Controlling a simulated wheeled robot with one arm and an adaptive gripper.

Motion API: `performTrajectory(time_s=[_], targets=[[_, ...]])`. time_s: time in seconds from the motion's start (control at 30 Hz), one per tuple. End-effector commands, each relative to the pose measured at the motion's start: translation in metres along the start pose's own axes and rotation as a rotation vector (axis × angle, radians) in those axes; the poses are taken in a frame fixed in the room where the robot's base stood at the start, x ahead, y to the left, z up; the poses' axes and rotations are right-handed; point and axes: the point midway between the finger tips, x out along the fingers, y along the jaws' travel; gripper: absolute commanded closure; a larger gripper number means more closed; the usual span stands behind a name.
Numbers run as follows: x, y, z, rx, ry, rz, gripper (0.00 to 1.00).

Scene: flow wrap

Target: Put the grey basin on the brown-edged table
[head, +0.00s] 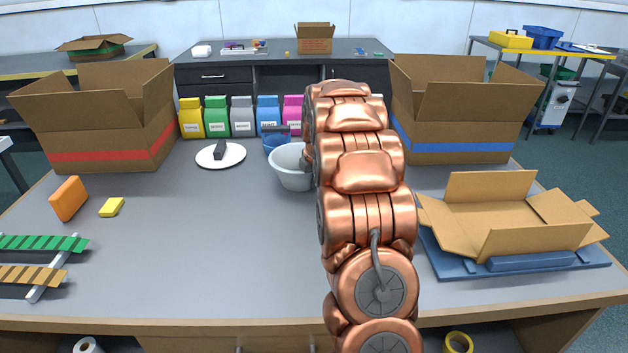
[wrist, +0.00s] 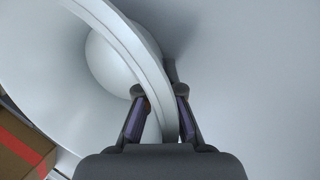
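The grey basin (head: 288,172) is at the middle of the brown-edged table (head: 230,260), partly hidden behind my copper arm. It looks upright; I cannot tell whether it rests on the tabletop or hangs just above it. In the head view my gripper is hidden by the arm. In the wrist view my gripper (wrist: 161,100) has one finger inside and one outside the wall of the basin (wrist: 120,38), with the rim between them. The fingers are close to the wall; I cannot tell whether they press on it.
A blue bowl (head: 275,141) stands just behind the basin. A white plate (head: 220,155) with a dark item lies left. Cartons stand left (head: 110,125) and right (head: 450,110); an open flat carton (head: 530,215) lies front right. The table's front middle-left is clear.

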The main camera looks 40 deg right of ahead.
Motion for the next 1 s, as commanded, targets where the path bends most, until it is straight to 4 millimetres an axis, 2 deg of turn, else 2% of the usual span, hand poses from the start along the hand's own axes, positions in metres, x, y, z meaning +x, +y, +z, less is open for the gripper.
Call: performTrajectory(time_s=[0.03, 0.07, 0.1, 0.3, 0.67, 0.77, 1.0], targets=[[0.002, -0.001, -0.001, 0.000, 0.000, 0.000, 1.00], [0.001, 0.000, 0.000, 0.000, 0.000, 0.000, 0.92], [0.001, 0.000, 0.000, 0.000, 0.000, 0.000, 0.88], [0.001, 0.000, 0.000, -0.001, 0.000, 0.000, 0.69], [-0.003, 0.001, 0.000, 0.000, 0.000, 0.001, 0.69], [-0.014, 0.001, 0.000, -0.002, -0.002, 0.003, 0.69], [-0.057, 0.001, 0.000, -0.001, -0.001, 0.004, 0.69]])
